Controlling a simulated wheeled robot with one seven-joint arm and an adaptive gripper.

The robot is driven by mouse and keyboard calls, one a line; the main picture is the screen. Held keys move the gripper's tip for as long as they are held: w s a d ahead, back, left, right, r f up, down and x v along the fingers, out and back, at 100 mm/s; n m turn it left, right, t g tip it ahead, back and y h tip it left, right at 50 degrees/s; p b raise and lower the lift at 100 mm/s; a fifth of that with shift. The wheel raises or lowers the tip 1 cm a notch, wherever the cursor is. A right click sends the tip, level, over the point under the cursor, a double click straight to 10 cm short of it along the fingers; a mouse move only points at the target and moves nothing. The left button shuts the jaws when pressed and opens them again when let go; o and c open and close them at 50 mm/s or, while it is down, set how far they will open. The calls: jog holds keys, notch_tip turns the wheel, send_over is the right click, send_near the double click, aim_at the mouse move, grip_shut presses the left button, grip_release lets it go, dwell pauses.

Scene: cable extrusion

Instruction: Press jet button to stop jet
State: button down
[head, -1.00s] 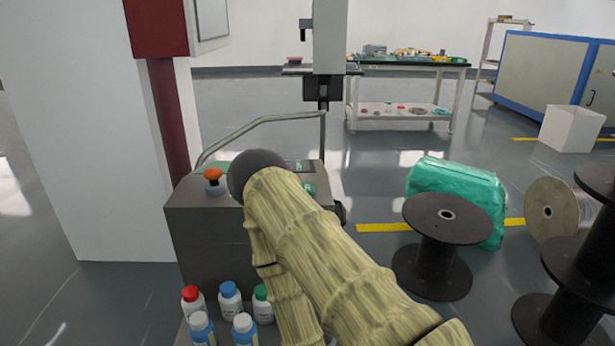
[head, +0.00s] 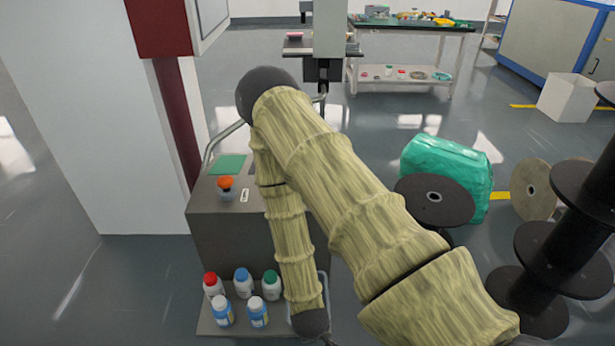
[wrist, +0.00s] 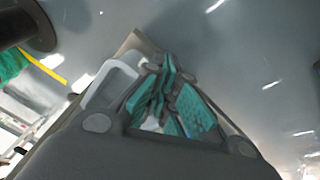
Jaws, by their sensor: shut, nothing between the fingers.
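An orange-red mushroom button (head: 226,184) on a pale base stands on top of the grey cabinet (head: 228,233), near its left front. No label tells me whether it is the jet button. My arm crosses in front of the cabinet's right part and hides much of its top. My forearm hangs down in the head view, and its dark end reaches the bottom edge, right of the bottles. My gripper's fingers (wrist: 168,100), with teal pads, show in the wrist view, shut and empty. The button does not show clearly in the wrist view.
Several capped bottles (head: 243,282) stand on the cabinet's low front shelf, close left of my forearm's end. Black spools (head: 435,200) and a green wrapped bundle (head: 447,168) lie to the right. A white wall panel (head: 80,130) stands at left. Floor at lower left is clear.

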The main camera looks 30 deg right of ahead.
jog(key=w+d+r+m+h+p, duration=0.2)
jog(key=w+d+r+p, duration=0.3)
jog(key=r, duration=0.8)
jog(key=w+d+r+m+h+p, duration=0.2)
jog(key=w+d+r+p, duration=0.3)
jog(key=w+r+p, duration=0.4)
jog(key=w+d+r+m+g+h+p, duration=0.1)
jog(key=w+d+r+p, duration=0.4)
jog(key=w+r, duration=0.8)
notch_tip(320, 180, up, 5)
jog(key=h+p, duration=0.1)
jog(key=p, duration=0.2)
jog(key=shift+r+m+h, duration=0.15)
jog(key=shift+m+h, duration=0.15)
jog(key=shift+m, duration=0.1)
notch_tip(320, 180, down, 6)
jog(key=b, duration=0.6)
jog(key=shift+f, duration=1.45)
jog(key=shift+s+f, duration=0.1)
jog(key=shift+f, duration=0.75)
jog(key=shift+r, duration=0.1)
jog(key=shift+r+p, duration=0.85)
jog(key=shift+p, duration=0.05)
